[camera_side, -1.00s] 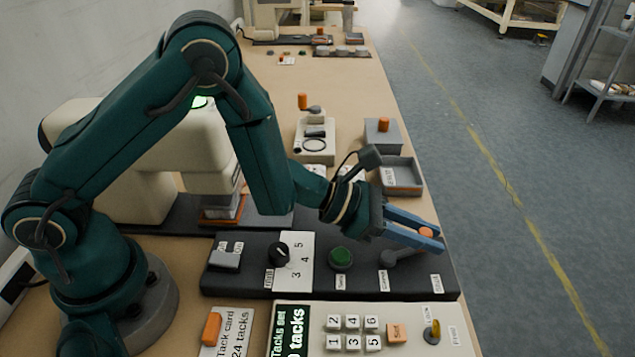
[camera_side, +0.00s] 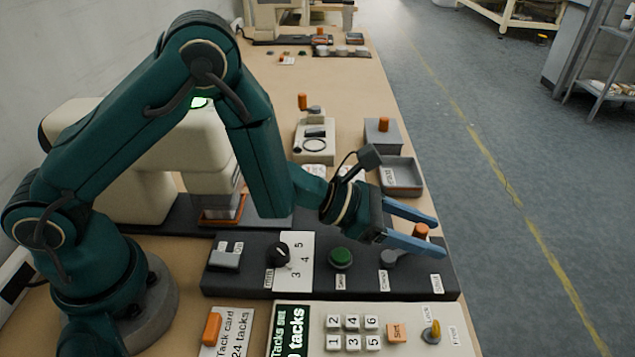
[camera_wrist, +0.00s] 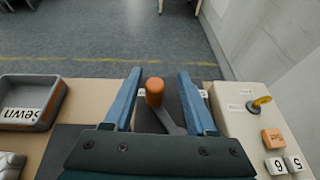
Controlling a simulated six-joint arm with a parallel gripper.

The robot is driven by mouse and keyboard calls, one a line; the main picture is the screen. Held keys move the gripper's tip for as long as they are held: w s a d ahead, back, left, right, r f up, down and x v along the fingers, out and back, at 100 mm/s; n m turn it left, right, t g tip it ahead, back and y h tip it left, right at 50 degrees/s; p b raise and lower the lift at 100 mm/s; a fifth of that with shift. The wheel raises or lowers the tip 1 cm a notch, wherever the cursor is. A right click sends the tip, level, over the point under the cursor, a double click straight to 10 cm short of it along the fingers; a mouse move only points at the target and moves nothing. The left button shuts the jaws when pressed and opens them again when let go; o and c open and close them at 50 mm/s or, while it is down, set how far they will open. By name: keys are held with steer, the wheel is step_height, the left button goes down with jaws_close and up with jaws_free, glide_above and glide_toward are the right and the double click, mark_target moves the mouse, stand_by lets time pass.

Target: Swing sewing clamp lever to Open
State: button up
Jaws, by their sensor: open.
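The clamp lever is a grey arm on a round grey pivot (camera_side: 390,257), with an orange knob (camera_side: 421,230) at its end, on the dark control panel (camera_side: 320,284). The lever points up and to the right in the side view. My gripper (camera_side: 441,237) is open, with its blue fingers on either side of the knob. In the wrist view the orange knob (camera_wrist: 154,92) stands between the fingers of my gripper (camera_wrist: 160,73), nearer the left one, with gaps showing on both sides. The small labels beside the lever are too small to read surely.
A green button (camera_side: 340,258) and a black dial (camera_side: 279,254) sit left of the lever. A keypad box (camera_side: 460,340) with a yellow-topped switch (camera_side: 431,331) stands in front. A grey tray (camera_side: 416,190) lies behind my gripper. The sewing machine (camera_side: 165,150) is behind my arm.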

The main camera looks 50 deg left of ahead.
mark_target(418, 230)
steer(key=shift+v, duration=2.6)
steer(key=shift+w, duration=0.1)
